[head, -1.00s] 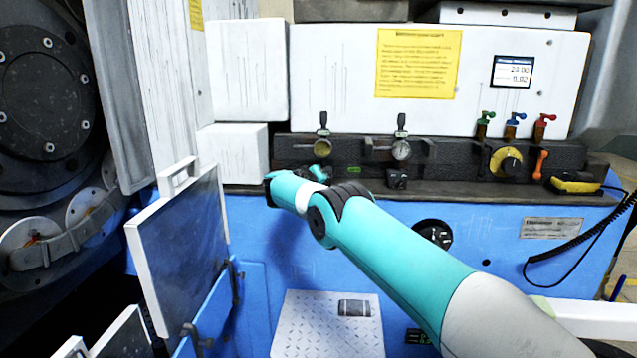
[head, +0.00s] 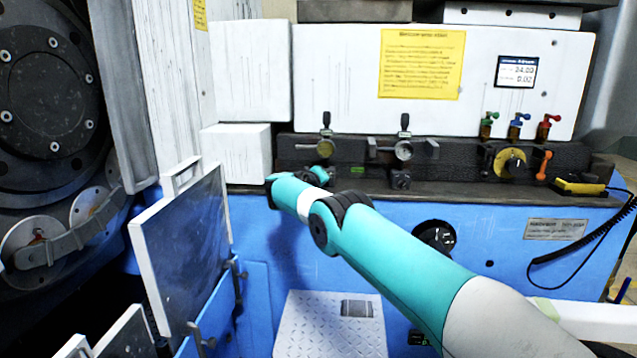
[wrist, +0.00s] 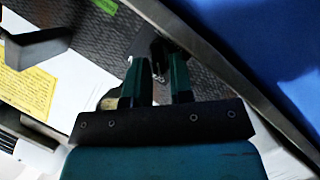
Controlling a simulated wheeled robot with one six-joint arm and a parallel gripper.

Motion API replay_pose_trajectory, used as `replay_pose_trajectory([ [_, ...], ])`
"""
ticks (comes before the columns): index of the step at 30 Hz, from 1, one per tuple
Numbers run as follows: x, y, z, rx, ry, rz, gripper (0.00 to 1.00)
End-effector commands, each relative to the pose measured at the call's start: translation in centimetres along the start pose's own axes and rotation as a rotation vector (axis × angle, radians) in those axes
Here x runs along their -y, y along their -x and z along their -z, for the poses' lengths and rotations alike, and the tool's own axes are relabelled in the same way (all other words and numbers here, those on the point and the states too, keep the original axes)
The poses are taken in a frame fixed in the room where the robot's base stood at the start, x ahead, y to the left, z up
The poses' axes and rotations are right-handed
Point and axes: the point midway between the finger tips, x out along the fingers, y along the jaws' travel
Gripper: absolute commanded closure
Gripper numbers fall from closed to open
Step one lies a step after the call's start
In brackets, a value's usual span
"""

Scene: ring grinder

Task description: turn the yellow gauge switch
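My gripper (head: 320,175) is at the rail just below this gauge, partly hidden by my wrist. In the wrist view, the two dark green fingers (wrist: 158,82) stand apart with a gap between them. A grey metal part (wrist: 145,45) shows beyond the fingertips; I cannot tell whether they touch it. A yellowish round edge (wrist: 109,101) shows beside the left finger, partly hidden.
A second, pale gauge (head: 404,150) is to the right on the rail. An open panel door (head: 182,255) stands at left.

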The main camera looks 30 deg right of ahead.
Motion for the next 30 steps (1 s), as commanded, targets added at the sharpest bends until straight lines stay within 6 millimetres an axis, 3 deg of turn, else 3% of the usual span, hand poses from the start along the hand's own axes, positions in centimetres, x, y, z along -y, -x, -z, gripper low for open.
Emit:
replay_pose_trajectory([
  [5, 0.0, 0.6, 0.1, 0.001, 0.0, 0.001, 0.79],
  [13, -0.1, 3.4, 0.1, -0.001, 0.002, 0.001, 0.79],
  [30, 0.1, 15.4, 0.0, -0.002, 0.001, 0.001, 0.79],
])
